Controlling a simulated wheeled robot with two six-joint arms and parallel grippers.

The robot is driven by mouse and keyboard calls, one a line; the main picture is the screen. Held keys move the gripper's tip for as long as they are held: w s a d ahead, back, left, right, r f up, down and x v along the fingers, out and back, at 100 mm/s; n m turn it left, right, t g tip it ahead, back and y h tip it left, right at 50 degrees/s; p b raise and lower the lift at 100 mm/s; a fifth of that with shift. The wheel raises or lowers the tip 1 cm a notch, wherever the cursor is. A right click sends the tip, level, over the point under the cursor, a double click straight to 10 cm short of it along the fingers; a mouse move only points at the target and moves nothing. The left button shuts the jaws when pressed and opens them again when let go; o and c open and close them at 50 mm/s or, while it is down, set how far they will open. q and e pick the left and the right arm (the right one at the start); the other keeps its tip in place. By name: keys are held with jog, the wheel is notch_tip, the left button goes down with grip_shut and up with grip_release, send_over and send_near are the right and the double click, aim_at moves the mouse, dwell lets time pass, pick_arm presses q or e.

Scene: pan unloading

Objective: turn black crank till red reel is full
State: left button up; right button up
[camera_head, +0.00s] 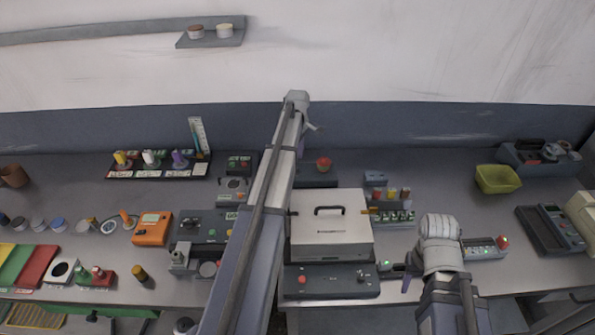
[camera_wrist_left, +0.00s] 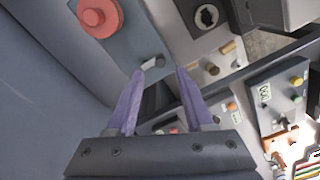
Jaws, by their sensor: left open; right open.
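A red round part, which looks like the red reel (camera_wrist_left: 97,17), sits on a blue-grey box (camera_wrist_left: 125,50) in the left wrist view. In the head view a red part (camera_head: 323,162) sits on a dark box (camera_head: 316,180) behind a beige case. A short pale cylinder (camera_wrist_left: 152,62) stands at that box's edge, near my left fingertips. I cannot make out a black crank for certain. My left gripper (camera_wrist_left: 160,72) is open, its fingers apart; in the head view it is mostly hidden by my arm. My right gripper (camera_head: 396,276) is open beside a control box.
An orange device (camera_head: 152,228) lies to the left. A yellow-green bin (camera_head: 498,179) is at the right.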

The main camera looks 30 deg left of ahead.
pick_arm(q)
notch_tip(320, 180, down, 6)
jog(key=b, duration=0.5)
jog(key=shift+r, duration=0.1)
grip_shut()
